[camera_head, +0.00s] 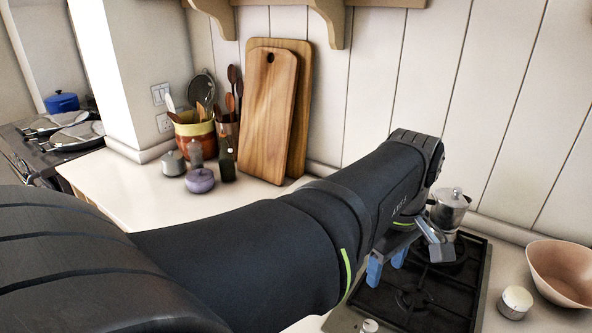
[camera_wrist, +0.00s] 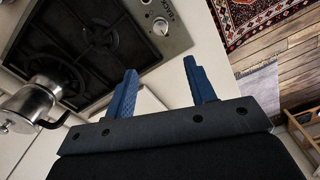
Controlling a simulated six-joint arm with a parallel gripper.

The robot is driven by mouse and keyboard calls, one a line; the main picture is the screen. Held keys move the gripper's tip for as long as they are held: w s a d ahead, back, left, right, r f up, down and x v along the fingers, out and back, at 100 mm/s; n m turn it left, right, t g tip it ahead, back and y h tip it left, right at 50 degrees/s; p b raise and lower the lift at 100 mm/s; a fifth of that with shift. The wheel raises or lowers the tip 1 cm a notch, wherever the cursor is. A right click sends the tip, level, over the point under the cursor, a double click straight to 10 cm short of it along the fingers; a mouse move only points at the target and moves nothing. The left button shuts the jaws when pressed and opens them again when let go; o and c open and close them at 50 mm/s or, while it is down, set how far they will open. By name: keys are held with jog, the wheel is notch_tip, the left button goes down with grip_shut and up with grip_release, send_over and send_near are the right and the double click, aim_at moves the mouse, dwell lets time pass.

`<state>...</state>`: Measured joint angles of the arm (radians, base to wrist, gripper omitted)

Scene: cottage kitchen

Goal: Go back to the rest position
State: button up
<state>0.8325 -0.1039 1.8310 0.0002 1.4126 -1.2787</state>
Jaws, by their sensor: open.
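My gripper (camera_head: 386,264) shows in the head view with its blue fingers pointing down over the left part of the black gas hob (camera_head: 425,302). In the wrist view my gripper (camera_wrist: 162,86) has its two blue fingers apart, with nothing between them. My dark arm crosses the head view from the lower left and hides part of the worktop and hob. A silver moka pot (camera_head: 449,208) stands at the back of the hob, just right of my gripper; it also shows at the left of the wrist view (camera_wrist: 30,105).
A wooden bowl (camera_head: 563,272) and a small white round container (camera_head: 515,301) stand right of the hob. Cutting boards (camera_head: 268,115), a utensil pot (camera_head: 194,140) and a lilac lidded pot (camera_head: 200,181) stand at the back left. A patterned rug (camera_wrist: 255,20) lies on the floor.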

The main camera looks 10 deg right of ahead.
aim_at(371, 325)
jog(key=shift+f, duration=0.1)
notch_tip(371, 325, down, 17)
jog(key=shift+f, duration=0.2)
dwell(0.5)
jog(key=shift+r, duration=0.1)
jog(key=shift+f, duration=0.25)
jog(key=shift+r+m, duration=0.15)
jog(key=shift+m, duration=0.45)
jog(key=m, duration=0.7)
jog(key=shift+m, duration=0.3)
jog(key=m, duration=0.4)
jog(key=shift+m, duration=2.2)
